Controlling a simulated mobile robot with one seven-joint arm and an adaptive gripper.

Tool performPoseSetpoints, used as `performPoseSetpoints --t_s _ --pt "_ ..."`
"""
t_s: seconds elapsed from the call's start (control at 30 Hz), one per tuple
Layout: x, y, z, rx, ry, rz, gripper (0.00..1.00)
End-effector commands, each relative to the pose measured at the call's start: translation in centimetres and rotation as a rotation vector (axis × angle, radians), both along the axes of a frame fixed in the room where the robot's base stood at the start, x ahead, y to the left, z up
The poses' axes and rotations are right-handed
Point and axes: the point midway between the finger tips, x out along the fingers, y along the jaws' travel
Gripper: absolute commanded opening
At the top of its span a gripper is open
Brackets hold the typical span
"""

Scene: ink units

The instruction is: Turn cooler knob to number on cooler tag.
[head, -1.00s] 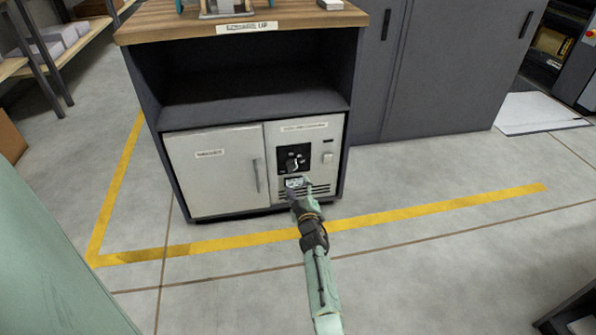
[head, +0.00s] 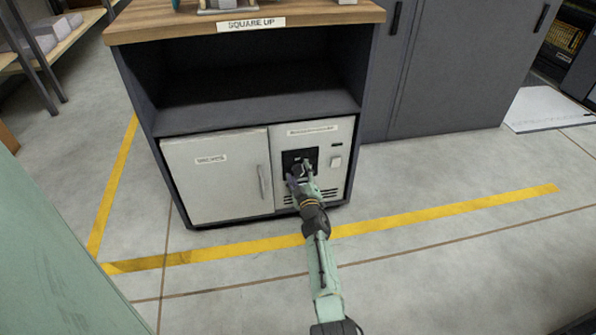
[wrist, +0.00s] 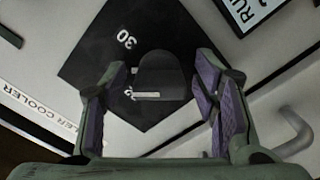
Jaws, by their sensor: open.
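The cooler (head: 325,132) is the light panel at the lower right of the dark cabinet. Its black dial plate with the knob is partly hidden behind my gripper (head: 303,178) in the head view. In the wrist view the dark knob (wrist: 160,75) with a pale mark stands on the black dial plate (wrist: 100,45), where a white "30" is readable. My gripper (wrist: 168,100) is open, with one purple-padded finger on each side of the knob; I cannot tell whether either touches it. A tag (wrist: 245,10) at the top right shows "RU" and part of another character.
A white door (head: 215,175) with a handle is left of the cooler panel. The cabinet shelf (head: 240,110) above is empty. A "SQUARE UP" label is on the wooden top's edge (head: 251,25). Yellow tape (head: 440,212) marks the open floor.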

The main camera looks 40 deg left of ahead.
Motion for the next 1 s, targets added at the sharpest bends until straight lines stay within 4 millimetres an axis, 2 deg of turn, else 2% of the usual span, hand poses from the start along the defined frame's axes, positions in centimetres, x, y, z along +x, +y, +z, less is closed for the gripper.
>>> performPoseSetpoints --t_s 0.27,1.0 --pt "0.02 -0.01 -0.01 0.0 0.0 0.0 0.54" --pt "0.03 -0.01 0.0 0.001 0.001 0.0 0.07"
